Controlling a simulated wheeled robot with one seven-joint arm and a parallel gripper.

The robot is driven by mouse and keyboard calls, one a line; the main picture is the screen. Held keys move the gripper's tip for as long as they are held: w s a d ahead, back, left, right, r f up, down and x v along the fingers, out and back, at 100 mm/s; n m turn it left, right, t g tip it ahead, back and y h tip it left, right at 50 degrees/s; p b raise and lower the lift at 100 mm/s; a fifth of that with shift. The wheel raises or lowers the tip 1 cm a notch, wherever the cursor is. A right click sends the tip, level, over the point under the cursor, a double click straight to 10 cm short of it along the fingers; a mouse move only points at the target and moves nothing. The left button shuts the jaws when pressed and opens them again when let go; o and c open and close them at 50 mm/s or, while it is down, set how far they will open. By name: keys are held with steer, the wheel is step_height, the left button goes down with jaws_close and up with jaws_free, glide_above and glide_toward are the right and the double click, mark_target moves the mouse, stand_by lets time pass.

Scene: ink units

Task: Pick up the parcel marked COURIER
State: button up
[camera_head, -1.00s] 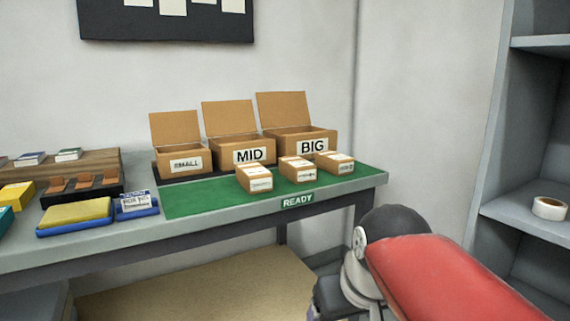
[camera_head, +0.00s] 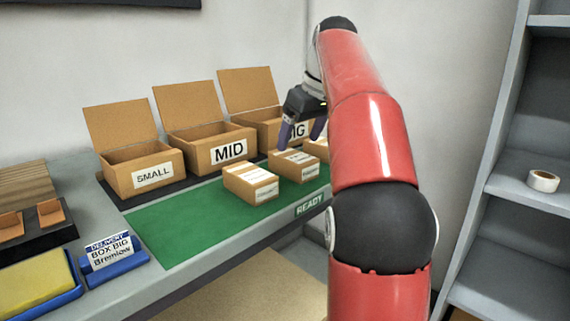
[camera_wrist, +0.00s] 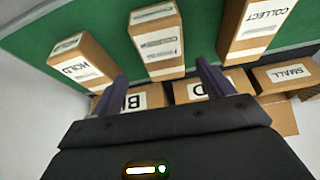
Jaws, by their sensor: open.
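Three small cardboard parcels stand in a row on the green READY mat (camera_head: 190,230). In the wrist view the left parcel (camera_wrist: 85,62) reads HOLD and the right parcel (camera_wrist: 250,30) reads COLLECT. The middle parcel (camera_wrist: 158,42) has a white label with small print that I cannot read surely; it also shows in the head view (camera_head: 296,166). My gripper (camera_wrist: 162,76) is open and empty, its fingertips to either side of the middle parcel's lower end in the wrist view. In the head view my gripper (camera_head: 301,138) is over the parcels, and my arm partly hides the right parcel.
Open boxes marked SMALL (camera_head: 150,174), MID (camera_head: 228,150) and BIG (camera_head: 270,128) stand behind the parcels. A delivery card (camera_head: 109,252) reading BOX BIG Bremlow and a yellow pad (camera_head: 35,285) are at left. A shelf with a tape roll (camera_head: 543,181) is at right.

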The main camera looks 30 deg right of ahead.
mark_target(294, 155)
steer(key=shift+s+a+b+x, duration=0.15)
steer(key=shift+b+x, duration=0.3)
steer(key=shift+x, duration=1.1)
steer(key=shift+s+a+b+x, duration=0.1)
steer(key=shift+b+x, duration=0.35)
steer(key=shift+x, duration=1.1)
steer(key=shift+f, duration=0.3)
steer(key=c, duration=1.2)
